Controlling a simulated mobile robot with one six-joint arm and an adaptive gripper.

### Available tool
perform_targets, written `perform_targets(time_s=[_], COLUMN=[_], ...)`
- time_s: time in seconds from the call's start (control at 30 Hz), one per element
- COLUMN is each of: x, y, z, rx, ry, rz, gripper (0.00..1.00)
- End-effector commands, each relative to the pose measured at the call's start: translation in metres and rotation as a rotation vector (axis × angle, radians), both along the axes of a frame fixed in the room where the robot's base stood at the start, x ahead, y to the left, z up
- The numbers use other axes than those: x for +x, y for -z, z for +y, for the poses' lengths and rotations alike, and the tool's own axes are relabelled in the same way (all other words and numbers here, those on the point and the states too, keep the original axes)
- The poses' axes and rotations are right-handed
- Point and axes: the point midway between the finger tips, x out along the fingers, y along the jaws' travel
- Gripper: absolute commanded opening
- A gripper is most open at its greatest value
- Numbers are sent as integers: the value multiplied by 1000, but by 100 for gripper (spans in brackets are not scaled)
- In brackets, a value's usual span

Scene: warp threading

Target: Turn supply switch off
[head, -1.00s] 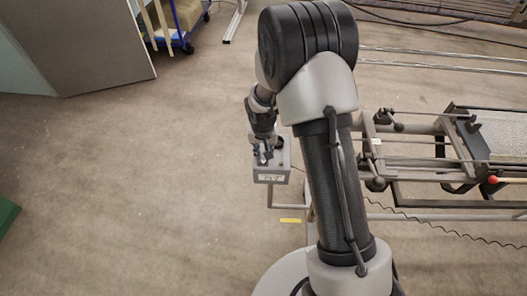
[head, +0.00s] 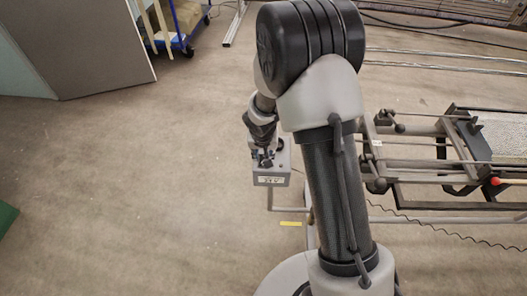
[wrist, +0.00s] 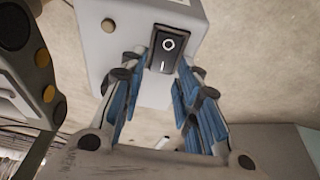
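The supply switch (wrist: 171,47) is a black rocker with a white circle and a line, set in the face of a grey box (wrist: 118,30). In the head view the box (head: 271,180) stands on a thin post left of my arm, with a small label on its front. My gripper (wrist: 160,75) is open, its blue-padded fingers spread to either side of the switch in the wrist view. Nothing is held between them. I cannot tell whether a fingertip touches the box. In the head view my gripper (head: 266,160) is small and dark at the box's top.
A loom-like frame (head: 430,150) with bars and a red knob (head: 495,181) stands at the right. A coiled cable (head: 440,224) runs over the floor. A grey panel (head: 80,45) and a blue cart (head: 180,42) are at the upper left.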

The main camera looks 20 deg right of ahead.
Motion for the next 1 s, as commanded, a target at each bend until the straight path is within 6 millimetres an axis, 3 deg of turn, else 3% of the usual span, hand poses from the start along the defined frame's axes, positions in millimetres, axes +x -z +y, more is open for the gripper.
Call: perform_targets(time_s=[0.27, 0.7, 1.0], x=[-2, -25, -33], y=[-8, -91, -115], z=[1, 9, 11], rx=[-1, 0, 0], ry=[0, -1, -1], rz=[-2, -5, 0], gripper=[30, 30, 30])
